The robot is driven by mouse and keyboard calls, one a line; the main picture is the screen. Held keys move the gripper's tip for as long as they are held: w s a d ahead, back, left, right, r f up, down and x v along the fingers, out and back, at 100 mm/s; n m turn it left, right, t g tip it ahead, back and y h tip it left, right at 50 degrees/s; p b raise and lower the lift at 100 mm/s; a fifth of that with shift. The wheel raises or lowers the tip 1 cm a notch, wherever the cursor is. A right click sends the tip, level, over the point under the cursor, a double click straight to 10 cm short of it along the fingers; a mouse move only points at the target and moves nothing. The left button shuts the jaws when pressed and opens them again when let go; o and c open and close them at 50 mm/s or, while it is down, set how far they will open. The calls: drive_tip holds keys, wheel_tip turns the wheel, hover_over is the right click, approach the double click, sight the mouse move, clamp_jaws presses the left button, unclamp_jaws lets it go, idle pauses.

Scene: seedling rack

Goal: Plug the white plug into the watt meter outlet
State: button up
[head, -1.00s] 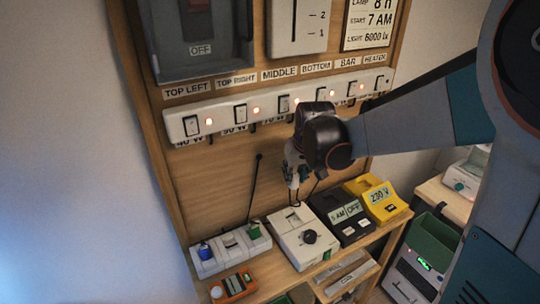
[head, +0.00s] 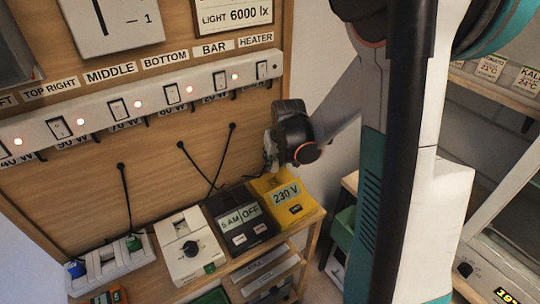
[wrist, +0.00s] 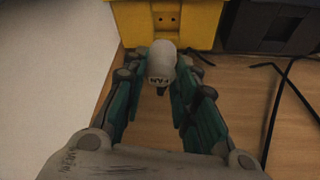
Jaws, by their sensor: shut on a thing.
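The yellow watt meter (head: 268,186), with a "230 V" display, stands at the right end of the wooden shelf. In the wrist view the yellow watt meter (wrist: 140,22) is at the top, with an outlet of two small holes facing the camera. The plug is just short of the meter in the picture; I cannot tell the exact gap. In the head view my gripper (head: 270,160) is at the meter's back left, and the plug is not clear there.
A black timer (head: 238,222) stands left of the meter, then a white box with a dial (head: 187,247) and a white socket strip (head: 112,266). Black cables hang from the wooden back panel. A dark cable (wrist: 277,115) lies right of my gripper.

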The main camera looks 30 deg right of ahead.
sight(275, 170)
drive_tip(key=shift+f+b, duration=2.4)
drive_tip(key=shift+f, duration=0.9)
drive_tip(key=o, duration=1.2)
drive_tip(key=shift+c, duration=0.2)
drive_tip(key=v, duration=1.2)
